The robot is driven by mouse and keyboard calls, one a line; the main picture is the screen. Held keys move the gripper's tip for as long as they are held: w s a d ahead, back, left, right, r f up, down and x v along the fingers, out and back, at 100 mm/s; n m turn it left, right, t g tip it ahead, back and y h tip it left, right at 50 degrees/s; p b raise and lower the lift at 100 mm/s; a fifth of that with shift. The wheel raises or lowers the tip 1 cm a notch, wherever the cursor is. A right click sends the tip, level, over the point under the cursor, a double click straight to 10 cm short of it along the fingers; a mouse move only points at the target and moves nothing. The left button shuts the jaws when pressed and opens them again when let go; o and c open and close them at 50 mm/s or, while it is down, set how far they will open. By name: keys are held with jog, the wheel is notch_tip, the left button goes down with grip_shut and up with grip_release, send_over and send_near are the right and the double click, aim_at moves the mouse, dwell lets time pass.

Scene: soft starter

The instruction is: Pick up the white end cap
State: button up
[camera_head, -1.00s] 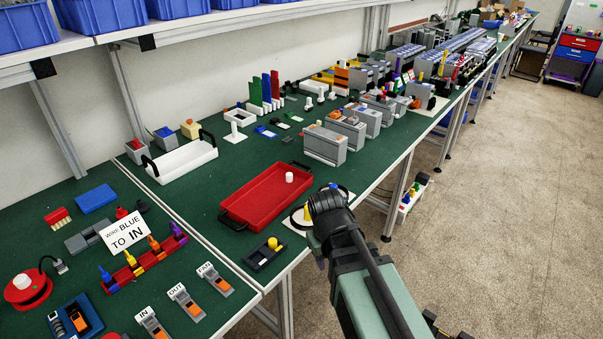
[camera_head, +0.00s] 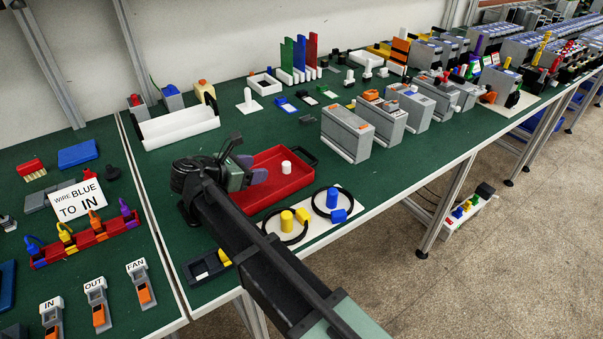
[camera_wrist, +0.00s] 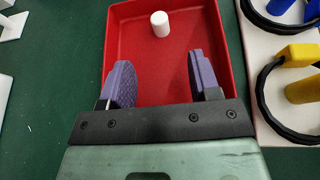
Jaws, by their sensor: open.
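The white end cap (camera_head: 286,167) is a small white cylinder standing upright in the red tray (camera_head: 299,200). In the wrist view the end cap (camera_wrist: 160,23) stands in the tray's (camera_wrist: 116,40) upper middle, ahead of and apart from my fingers. My gripper (camera_wrist: 158,78) is open, its two purple fingers spread with nothing between them, over the near part of the tray. In the head view my gripper (camera_head: 250,172) is at the tray's left side, and my arm hides the tray's left end.
A white board (camera_head: 318,222) with yellow and blue plugs and black cable loops lies right of the tray. A white handled tray (camera_head: 180,127) stands behind. Grey box units (camera_head: 347,133) stand to the right. A small black holder (camera_head: 205,268) lies near the front edge.

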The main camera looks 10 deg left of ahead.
aim_at(286, 164)
jog(key=shift+a+f, duration=0.1)
jog(key=shift+a, duration=0.1)
jog(key=shift+d, duration=0.15)
jog(key=b+x, duration=0.1)
jog(key=x, duration=0.4)
jog(key=shift+w+b, duration=0.15)
jog(key=shift+b, duration=0.25)
jog(key=b+x, duration=0.1)
jog(key=x, duration=0.4)
jog(key=shift+w+d+b, duration=0.25)
jog(key=shift+b, duration=0.1)
jog(key=shift+s, duration=0.1)
jog(key=c, duration=1)
jog(key=shift+r, duration=0.25)
